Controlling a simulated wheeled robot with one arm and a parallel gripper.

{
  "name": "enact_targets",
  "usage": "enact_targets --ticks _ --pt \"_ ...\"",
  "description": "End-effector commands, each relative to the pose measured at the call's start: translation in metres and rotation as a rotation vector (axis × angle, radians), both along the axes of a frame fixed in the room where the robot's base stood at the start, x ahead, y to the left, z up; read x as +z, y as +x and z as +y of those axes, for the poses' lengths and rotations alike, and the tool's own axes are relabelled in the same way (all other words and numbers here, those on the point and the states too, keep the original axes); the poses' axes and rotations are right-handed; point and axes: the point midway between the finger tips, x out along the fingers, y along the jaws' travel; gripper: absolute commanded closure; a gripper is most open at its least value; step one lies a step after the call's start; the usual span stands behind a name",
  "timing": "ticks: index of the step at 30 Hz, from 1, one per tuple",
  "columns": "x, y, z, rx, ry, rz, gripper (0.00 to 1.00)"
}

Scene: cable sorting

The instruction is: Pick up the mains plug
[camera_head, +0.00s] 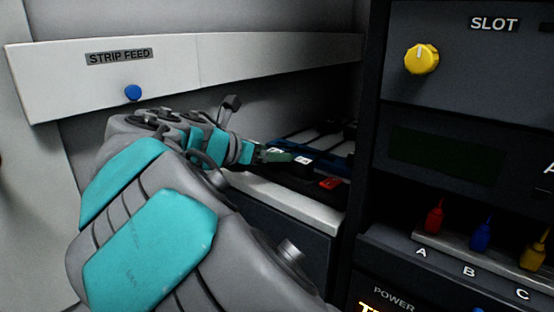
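My arm reaches from the lower left toward a pale-edged shelf. My gripper (277,155) is at its far end, small and seen from behind. Its fingertips are beside or touching a dark item with a small white mark (303,161). I cannot tell whether this item is the mains plug, or whether the fingers are open or shut on it. A small red item (330,183) lies on the shelf, right of and nearer than the gripper. No mains plug can be made out for certain. My arm hides the left part of the shelf.
The pale shelf edge (300,207) runs below the gripper. A white "STRIP FEED" panel with a blue knob (133,92) is at upper left. A dark cabinet with a yellow knob (421,59) bounds the right.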

Motion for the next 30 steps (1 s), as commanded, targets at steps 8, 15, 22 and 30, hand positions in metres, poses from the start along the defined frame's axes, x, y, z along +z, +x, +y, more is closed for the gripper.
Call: enact_targets --ticks 8,15,22,30 --pt "-0.013 0.022 -0.015 -0.002 0.001 0.003 0.12" --pt "-0.023 0.040 -0.029 -0.002 0.001 0.001 0.12" --pt "-0.022 0.040 -0.029 -0.001 0.002 0.000 0.18" --pt "-0.022 0.040 -0.028 -0.001 0.002 0.000 0.48"
